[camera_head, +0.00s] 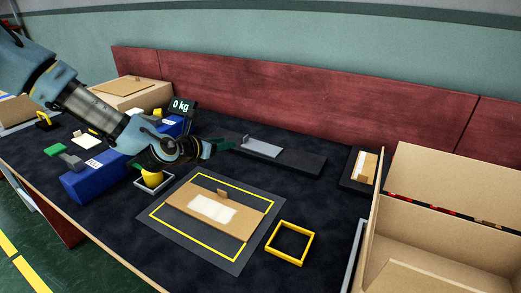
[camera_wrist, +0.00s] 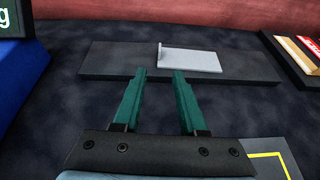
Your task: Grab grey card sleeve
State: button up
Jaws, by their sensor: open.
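The grey card sleeve (camera_head: 262,148) looks like a flat light-grey piece with a small upright tab at its left end. It lies on a long dark board (camera_head: 300,163) near the back wall. In the wrist view the sleeve (camera_wrist: 193,62) sits on the board (camera_wrist: 110,62), just beyond my fingertips and mostly to the right. My gripper (camera_head: 225,144) reaches toward the board from the left. In the wrist view its two green fingers (camera_wrist: 159,73) are apart with nothing between them.
A brown card piece (camera_head: 215,208) lies on a yellow-outlined mat (camera_head: 205,260). A yellow frame (camera_head: 290,243) and a large open carton (camera_head: 440,225) are right. A dark tray (camera_head: 352,182) stands right of the board.

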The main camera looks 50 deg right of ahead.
aim_at(242, 145)
jog(key=p+x, duration=0.2)
jog(key=x, duration=0.7)
jog(key=shift+d+r, duration=0.1)
jog(key=shift+d, duration=0.15)
jog(key=shift+w+d+f, duration=0.25)
jog(key=shift+d+f, duration=0.05)
jog(key=shift+d, duration=0.25)
jog(key=shift+c, duration=0.3)
grip_shut()
